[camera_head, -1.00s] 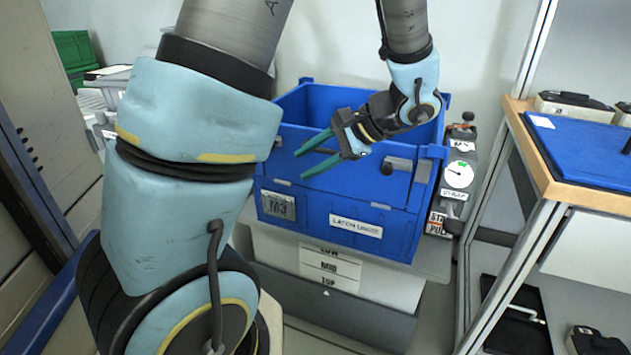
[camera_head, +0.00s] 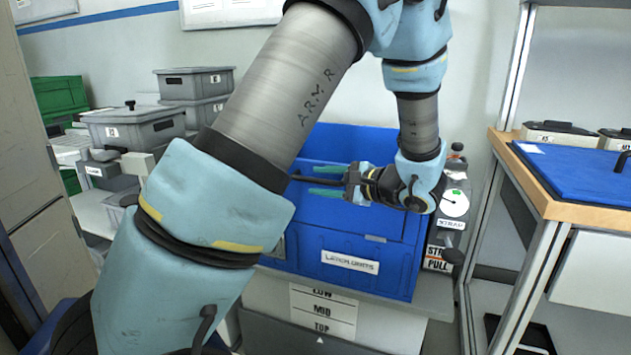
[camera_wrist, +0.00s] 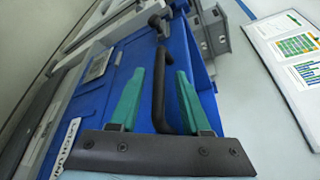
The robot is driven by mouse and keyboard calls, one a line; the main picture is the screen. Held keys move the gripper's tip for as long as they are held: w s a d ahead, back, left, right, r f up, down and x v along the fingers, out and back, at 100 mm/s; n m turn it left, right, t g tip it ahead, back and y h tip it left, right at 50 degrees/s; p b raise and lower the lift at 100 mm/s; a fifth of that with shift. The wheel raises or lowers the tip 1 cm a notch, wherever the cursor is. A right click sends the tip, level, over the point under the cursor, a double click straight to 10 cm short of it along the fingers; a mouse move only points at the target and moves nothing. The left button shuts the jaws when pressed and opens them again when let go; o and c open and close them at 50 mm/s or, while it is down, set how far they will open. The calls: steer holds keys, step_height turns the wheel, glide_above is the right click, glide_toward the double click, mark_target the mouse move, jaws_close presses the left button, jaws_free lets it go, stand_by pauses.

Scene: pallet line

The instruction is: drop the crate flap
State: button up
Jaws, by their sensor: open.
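The blue crate (camera_head: 315,255) stands behind my arm, with a "LATCH UNITS" label on its lower front. Its flap (camera_head: 345,222) appears to be the upper front panel, and it looks upright; my arm and gripper hide part of it. My gripper (camera_head: 313,180) is open in front of the flap, its green fingers pointing left. In the wrist view, a black bar handle (camera_wrist: 159,90) runs lengthwise between the two open fingers (camera_wrist: 160,72). I cannot tell whether either finger touches it.
A strap gauge post (camera_head: 454,203) stands close to the crate's right side. A wooden-edged bench (camera_head: 560,200) with a blue mat is at the right. Grey bins (camera_head: 135,128) sit at the left. The crate rests on a grey stand with LOW, MID and TOP labels.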

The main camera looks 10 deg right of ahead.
steer(key=shift+x, duration=1)
jaws_close()
stand_by(0.8)
